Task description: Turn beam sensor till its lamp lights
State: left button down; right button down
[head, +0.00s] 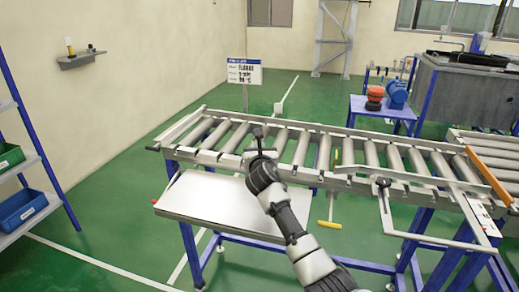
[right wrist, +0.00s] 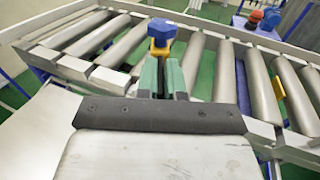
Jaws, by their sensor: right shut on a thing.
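The beam sensor (right wrist: 161,34) shows in the right wrist view as a small blue head with a yellow part below it, at the near side of the roller conveyor (head: 213,157). In the head view the sensor (head: 257,132) is a small dark shape just beyond my right gripper (head: 259,150). The green fingers of my right gripper (right wrist: 163,78) are shut on the sensor, and they hide its lower part. I cannot make out a lit lamp on it. My left gripper is not in view.
A flat metal plate (head: 200,205) lies at the conveyor's near side, left of my right arm. A sign (head: 244,72) stands behind the conveyor. A metal bar frame (head: 388,215) projects at the right. A blue table (head: 368,112) with a motor stands behind.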

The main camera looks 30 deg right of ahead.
jog(key=m+g+h, duration=0.1)
jog(key=a+m+g+h+b, duration=0.1)
jog(key=g+h, duration=0.1)
jog(key=w+m+g+h, duration=0.1)
jog(key=m, duration=0.1)
jog(key=shift+w+a+h+b, duration=0.1)
jog(key=shift+a+h+b, duration=0.2)
jog(key=shift+h+b, duration=0.1)
jog(key=c, duration=1.2)
grip_release()
jog(key=shift+c, duration=0.2)
jog(key=v, duration=1)
jog(key=shift+s+a, duration=0.2)
jog(key=shift+a, duration=0.1)
